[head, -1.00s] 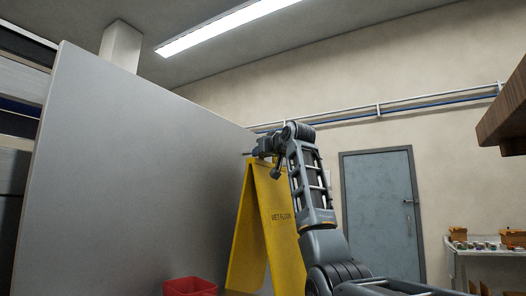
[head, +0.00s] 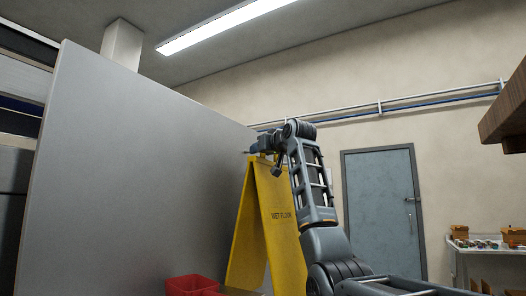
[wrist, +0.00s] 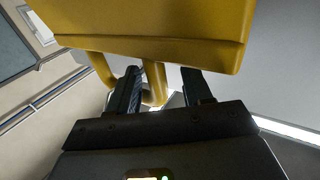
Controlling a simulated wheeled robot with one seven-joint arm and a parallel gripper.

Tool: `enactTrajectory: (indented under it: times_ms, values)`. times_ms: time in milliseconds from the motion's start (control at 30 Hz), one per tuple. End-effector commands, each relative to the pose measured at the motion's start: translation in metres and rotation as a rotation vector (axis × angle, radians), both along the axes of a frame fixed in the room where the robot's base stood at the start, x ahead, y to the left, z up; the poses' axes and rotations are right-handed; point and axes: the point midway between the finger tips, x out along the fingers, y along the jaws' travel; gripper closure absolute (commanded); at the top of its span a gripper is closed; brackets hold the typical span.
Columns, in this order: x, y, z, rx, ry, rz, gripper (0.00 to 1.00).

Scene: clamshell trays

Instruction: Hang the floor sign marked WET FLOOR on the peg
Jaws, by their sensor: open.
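The yellow floor sign (head: 275,225), marked WET FLOOR, stands upright in the head view beside the grey panel, its two leaves spread toward the bottom. Its lower end is out of view. My gripper (head: 255,151) is at the sign's top edge, close to the panel. In the wrist view my gripper (wrist: 163,82) is open, with its two dark fingers apart. The sign's yellow handle loop (wrist: 155,80) lies at and between the fingers, below the sign's body (wrist: 150,25). I cannot make out the peg separately from my gripper, and whether the handle is on it is unclear.
The large grey panel (head: 130,170) fills the left of the head view. A red bin (head: 190,286) is low in front of it. A blue-grey door (head: 382,210) and a shelf cart with small items (head: 485,245) are at the right. A brown overhead box (head: 505,110) juts in.

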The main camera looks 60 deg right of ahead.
Motion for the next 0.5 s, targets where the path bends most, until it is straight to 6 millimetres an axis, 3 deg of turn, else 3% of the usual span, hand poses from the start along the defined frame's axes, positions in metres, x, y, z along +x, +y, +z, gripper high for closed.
enactTrajectory:
  times_ms: [267, 500]
  values:
    - [-0.004, -0.003, -0.005, 0.007, 0.005, -0.007, 0.45]
    - [-0.033, 0.016, -0.003, 0.002, -0.001, -0.004, 0.45]
